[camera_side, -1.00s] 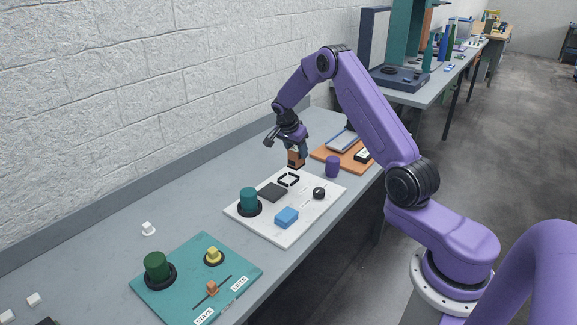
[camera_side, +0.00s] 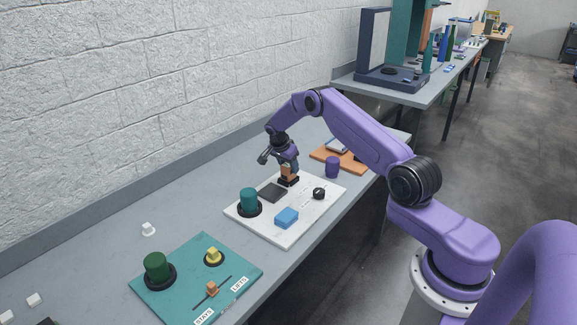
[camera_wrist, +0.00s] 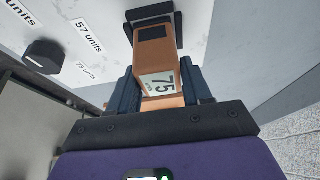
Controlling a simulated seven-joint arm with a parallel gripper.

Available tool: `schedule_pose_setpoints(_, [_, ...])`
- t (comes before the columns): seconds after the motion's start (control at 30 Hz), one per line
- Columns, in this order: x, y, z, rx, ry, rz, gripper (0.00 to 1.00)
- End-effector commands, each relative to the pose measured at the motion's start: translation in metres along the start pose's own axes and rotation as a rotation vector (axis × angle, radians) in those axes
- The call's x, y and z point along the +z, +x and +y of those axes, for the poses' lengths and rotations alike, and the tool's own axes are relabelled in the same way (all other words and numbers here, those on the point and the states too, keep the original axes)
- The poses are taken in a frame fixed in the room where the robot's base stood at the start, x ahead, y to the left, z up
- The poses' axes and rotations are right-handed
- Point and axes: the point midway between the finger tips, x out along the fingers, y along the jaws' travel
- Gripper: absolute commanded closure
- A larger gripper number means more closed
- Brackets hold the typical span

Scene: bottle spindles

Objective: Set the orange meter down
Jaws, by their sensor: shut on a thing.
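The orange meter (camera_side: 288,171) is a small block-shaped device in my gripper (camera_side: 291,166), over the black square outline at the back of the white board (camera_side: 317,215). In the wrist view the meter (camera_wrist: 150,58) has a label reading 75 and a dark window, and the gripper fingers (camera_wrist: 166,88) are shut on its sides. The black square frame (camera_wrist: 153,20) shows around or just beyond its far end. I cannot tell whether the meter touches the board.
A teal board (camera_side: 190,268) lies at the front left.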

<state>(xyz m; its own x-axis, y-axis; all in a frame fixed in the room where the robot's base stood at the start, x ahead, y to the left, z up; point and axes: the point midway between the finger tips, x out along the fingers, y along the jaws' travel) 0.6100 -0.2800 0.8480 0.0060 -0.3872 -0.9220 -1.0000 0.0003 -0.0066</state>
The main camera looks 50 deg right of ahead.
Motion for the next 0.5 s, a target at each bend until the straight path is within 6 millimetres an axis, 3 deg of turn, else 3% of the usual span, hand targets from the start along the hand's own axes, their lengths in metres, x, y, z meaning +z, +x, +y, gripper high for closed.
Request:
schedule_pose_setpoints(0.4, [0.0018,0.0039,-0.0004,-0.001,0.000,0.001,0.75])
schedule_pose_setpoints(0.43, [0.0020,0.0040,-0.0002,-0.001,0.000,0.000,0.44])
schedule_pose_setpoints(0.5, [0.0019,0.0038,-0.0002,-0.001,0.000,0.000,0.26])
